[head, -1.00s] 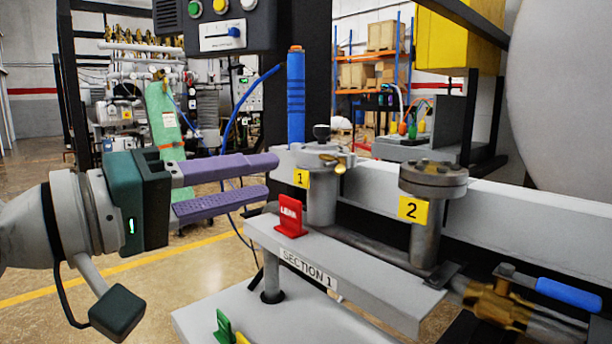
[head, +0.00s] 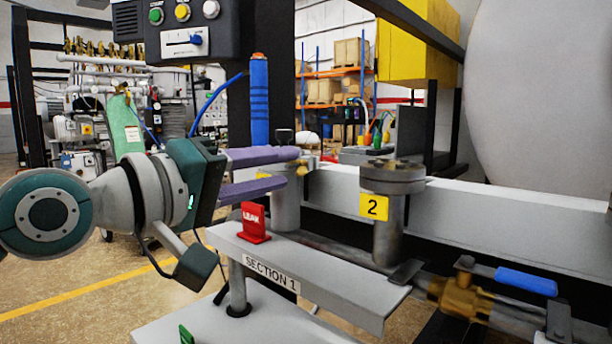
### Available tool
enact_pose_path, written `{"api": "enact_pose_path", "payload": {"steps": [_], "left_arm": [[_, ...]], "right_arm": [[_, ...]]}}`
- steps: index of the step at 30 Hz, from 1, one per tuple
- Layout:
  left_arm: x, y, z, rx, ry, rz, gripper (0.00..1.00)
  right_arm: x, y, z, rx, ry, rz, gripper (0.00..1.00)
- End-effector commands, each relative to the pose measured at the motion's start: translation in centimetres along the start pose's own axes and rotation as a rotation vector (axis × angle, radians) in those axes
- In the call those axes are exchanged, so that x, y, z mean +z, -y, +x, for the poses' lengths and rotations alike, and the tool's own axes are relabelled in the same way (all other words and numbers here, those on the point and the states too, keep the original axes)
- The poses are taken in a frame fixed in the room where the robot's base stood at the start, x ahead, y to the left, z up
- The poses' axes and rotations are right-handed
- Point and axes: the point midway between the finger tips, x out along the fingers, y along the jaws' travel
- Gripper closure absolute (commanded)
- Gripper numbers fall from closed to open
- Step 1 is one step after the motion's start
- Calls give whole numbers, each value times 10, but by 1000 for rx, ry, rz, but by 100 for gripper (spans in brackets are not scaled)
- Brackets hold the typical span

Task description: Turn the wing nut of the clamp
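The clamp (head: 310,160) sits on top of the grey post (head: 286,207) of port 1, mostly hidden behind my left gripper. Its small brass wing nut (head: 303,168) shows just at the right end of my fingers. My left gripper (head: 291,168) comes in from the left with two purple fingers, one above the other and apart. It is open, with the fingertips in front of or beside the clamp; I cannot tell whether they touch the wing nut. The yellow tag of port 1 is mostly covered. My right gripper is not in view.
The capped port 2 (head: 391,180) stands to the right. A red LEAK sign (head: 254,223) stands on the SECTION 1 shelf (head: 340,279) below my fingers. A blue-handled brass valve (head: 462,295) is at lower right.

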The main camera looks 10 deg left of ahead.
Motion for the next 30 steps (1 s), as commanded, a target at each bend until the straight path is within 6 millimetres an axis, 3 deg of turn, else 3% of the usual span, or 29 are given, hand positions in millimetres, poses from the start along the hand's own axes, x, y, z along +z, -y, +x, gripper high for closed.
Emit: {"api": "enact_pose_path", "payload": {"steps": [12, 22, 30], "left_arm": [[0, 0, 10, 0, 1, 0, 61], [0, 0, 10, 0, 0, 0, 98], [0, 0, 10, 0, 0, 0, 100]], "right_arm": [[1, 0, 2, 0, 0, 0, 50], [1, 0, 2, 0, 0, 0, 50], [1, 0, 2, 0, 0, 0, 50]]}}
